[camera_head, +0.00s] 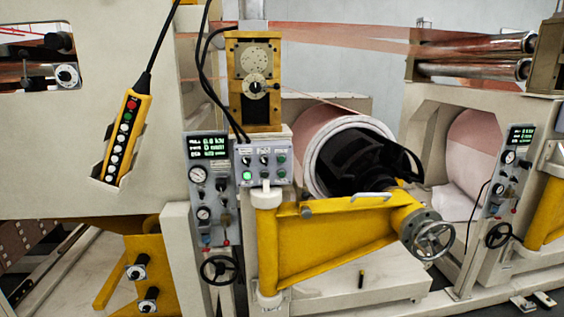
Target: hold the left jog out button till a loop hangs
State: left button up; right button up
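A grey control box (263,163) with small switches and green buttons is mounted below a yellow gear housing, near the middle. One green button (247,175) at its lower left is lit. Labels are too small to read, so I cannot tell which control is the left jog out button. A copper foil roll (318,123) sits behind the yellow swing arm, with a white ring and black core facing me. A copper foil web (345,37) spans the top, looking fairly straight. No hanging loop shows. Neither gripper is in view.
A yellow pendant (124,135) with several buttons hangs at left on a black cable. A gauge panel (209,188) stands left of the box. The yellow swing arm (335,240) with a handwheel (433,240) juts out in front. A second roll (478,150) is at right.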

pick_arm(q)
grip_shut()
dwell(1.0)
